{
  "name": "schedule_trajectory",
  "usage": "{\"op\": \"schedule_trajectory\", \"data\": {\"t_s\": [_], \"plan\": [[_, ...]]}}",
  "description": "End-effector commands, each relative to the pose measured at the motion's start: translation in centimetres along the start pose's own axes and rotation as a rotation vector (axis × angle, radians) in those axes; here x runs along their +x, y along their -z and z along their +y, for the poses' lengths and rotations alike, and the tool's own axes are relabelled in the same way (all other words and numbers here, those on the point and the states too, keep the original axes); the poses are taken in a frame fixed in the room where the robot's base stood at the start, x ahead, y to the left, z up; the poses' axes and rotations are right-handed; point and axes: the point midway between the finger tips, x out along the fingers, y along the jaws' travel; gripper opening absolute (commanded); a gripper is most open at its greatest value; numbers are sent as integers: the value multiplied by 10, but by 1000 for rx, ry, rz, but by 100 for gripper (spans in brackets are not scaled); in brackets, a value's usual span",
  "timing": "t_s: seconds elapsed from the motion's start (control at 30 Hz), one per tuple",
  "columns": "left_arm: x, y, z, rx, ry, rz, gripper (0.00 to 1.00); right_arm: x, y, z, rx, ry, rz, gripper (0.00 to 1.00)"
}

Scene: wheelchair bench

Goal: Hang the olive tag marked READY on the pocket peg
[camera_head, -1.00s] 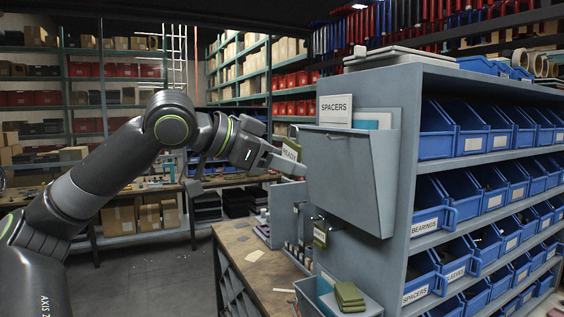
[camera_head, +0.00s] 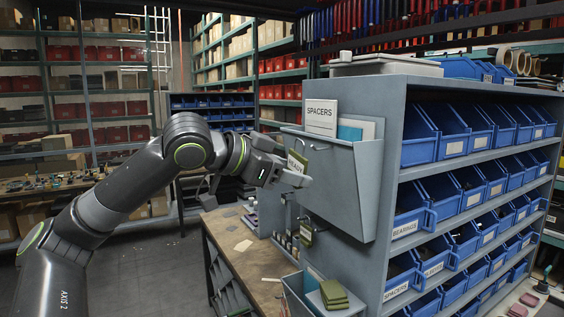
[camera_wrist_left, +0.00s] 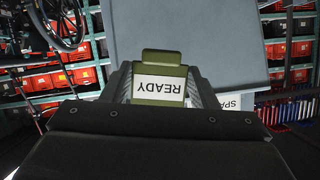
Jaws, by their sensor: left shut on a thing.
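My left gripper (camera_head: 294,172) is shut on the olive READY tag (camera_head: 297,160), just in front of the left part of the grey pocket (camera_head: 340,190). In the left wrist view the tag (camera_wrist_left: 160,86) sits between the two fingers (camera_wrist_left: 160,92), its white READY label upside down in the picture. I cannot tell whether the tag touches the pocket. My right gripper is not in view.
A grey bin (camera_head: 297,296) with several olive pieces (camera_head: 334,292) stands below on the wooden bench (camera_head: 243,252). A SPACERS card (camera_head: 321,117) rises from the pocket. Shelves of blue bins (camera_head: 416,213) stand right.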

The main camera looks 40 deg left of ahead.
Motion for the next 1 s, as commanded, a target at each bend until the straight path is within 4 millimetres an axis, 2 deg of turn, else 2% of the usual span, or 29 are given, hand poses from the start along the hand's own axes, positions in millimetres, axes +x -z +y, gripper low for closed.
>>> {"op": "schedule_trajectory", "data": {"t_s": [0.1, 0.7, 1.0], "plan": [[5, 5, 0, -1, -4, 1, 30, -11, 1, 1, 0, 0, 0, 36], [37, 15, 1, -2, -4, 1, 30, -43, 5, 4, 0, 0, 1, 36], [51, 11, 3, -2, -2, 0, 30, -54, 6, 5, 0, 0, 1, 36]]}}
